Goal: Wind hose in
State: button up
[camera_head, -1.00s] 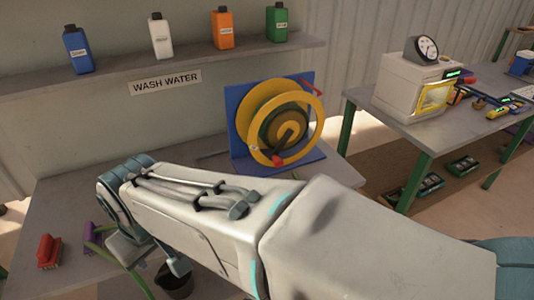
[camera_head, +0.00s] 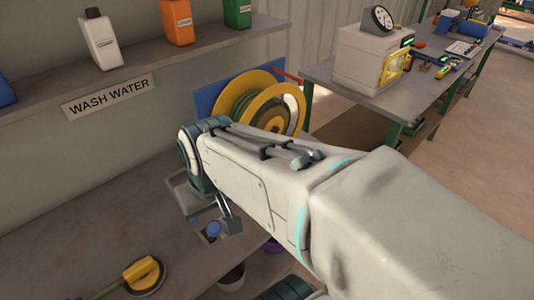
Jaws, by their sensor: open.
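The hose reel (camera_head: 293,97) stands at the back of the wash bench against a blue backboard (camera_head: 208,99). It has yellow discs with green hose (camera_head: 252,103) wound between them. A red lever (camera_head: 288,76) shows at its upper right. My arm crosses in front and hides the reel's lower part, including any crank knob there. Part of my gripper (camera_head: 230,218) shows under the arm's far end, in front of and left of the reel and apart from it. It is open, and I see nothing held. The arm hides most of it.
Bottles, including a white one (camera_head: 101,40), stand on the shelf above the WASH WATER sign (camera_head: 108,97). A table with a white machine (camera_head: 370,57) stands at right. The bench's left part is mostly clear.

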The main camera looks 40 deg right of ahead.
jog(key=w+d+f+m+t+y+b, duration=0.1)
jog(key=w+d+f+m+y+b, duration=0.3)
jog(key=f+m, duration=0.45)
jog(key=w+d+f+m+t+y+b, duration=0.1)
jog(key=w+d+f+m+y+b, duration=0.25)
jog(key=f+m, duration=0.45)
jog(key=d+f+m+t+h+b, duration=0.1)
jog(key=d+m+t, duration=0.3)
jog(key=d, duration=0.4)
jog(key=s+d+f+m+t+h+b, duration=0.1)
jog(key=d+f+m+t+h+b, duration=0.1)
jog(key=d+m+t, duration=0.2)
jog(key=s+d+f+m+t+h+b, duration=0.1)
jog(key=d+m+t, duration=0.4)
jog(key=d, duration=0.7)
jog(key=shift+f+m+h+b, duration=0.4)
jog(key=shift+m+h+b, duration=0.25)
jog(key=shift+m, duration=0.5)
jog(key=shift+w+d, duration=0.1)
jog(key=w, duration=0.4)
jog(key=w+a, duration=0.1)
jog(key=w, duration=0.8)
jog(key=shift+w+a+b, duration=0.2)
jog(key=shift+a+b, duration=0.1)
jog(key=shift+b, duration=0.1)
grip_shut()
jog(key=shift+a+r, duration=0.1)
jog(key=shift+r, duration=0.05)
